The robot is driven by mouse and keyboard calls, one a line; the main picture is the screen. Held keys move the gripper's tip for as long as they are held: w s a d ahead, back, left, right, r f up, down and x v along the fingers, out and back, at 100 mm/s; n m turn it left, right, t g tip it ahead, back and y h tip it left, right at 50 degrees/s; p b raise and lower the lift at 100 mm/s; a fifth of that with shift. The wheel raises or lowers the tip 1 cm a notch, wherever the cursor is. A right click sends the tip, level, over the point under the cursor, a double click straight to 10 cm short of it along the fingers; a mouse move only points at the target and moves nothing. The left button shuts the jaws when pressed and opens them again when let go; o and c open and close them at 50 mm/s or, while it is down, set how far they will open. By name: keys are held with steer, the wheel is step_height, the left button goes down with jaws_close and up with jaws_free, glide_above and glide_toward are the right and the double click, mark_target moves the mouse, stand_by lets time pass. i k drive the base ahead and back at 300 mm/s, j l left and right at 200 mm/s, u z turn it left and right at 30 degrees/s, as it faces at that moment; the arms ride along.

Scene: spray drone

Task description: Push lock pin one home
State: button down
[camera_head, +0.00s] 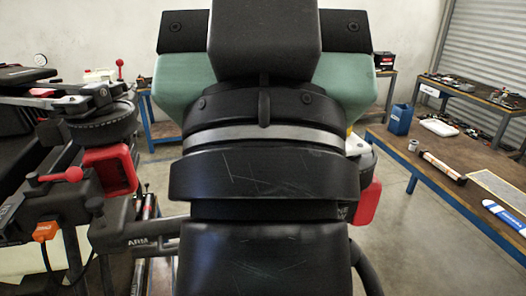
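The black links of my own arm fill the middle of the head view and hide much of what lies behind them. My gripper does not show. At left is part of the spray drone: a black folding-arm joint (100,125) with a red block (110,170) and a tube marked ARM (145,236). A second red ball on a short stem (119,64) stands farther back. I cannot tell which is lock pin one, or how deep either sits. Another red part (367,204) shows right of my arm.
An orange connector (45,230) with a black cable hangs at lower left. A wooden workbench (400,150) at right holds a blue can (401,119), a roll and other items. More benches stand at the back. Grey floor (395,225) is clear between my arm and the right bench.

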mark_target(94, 205)
steer(key=i+u, duration=0.1)
steer(key=u, duration=0.25)
steer(key=i+l+u, duration=0.1)
steer(key=u, duration=0.3)
steer(key=i+l+u, duration=0.1)
steer(key=u, duration=0.25)
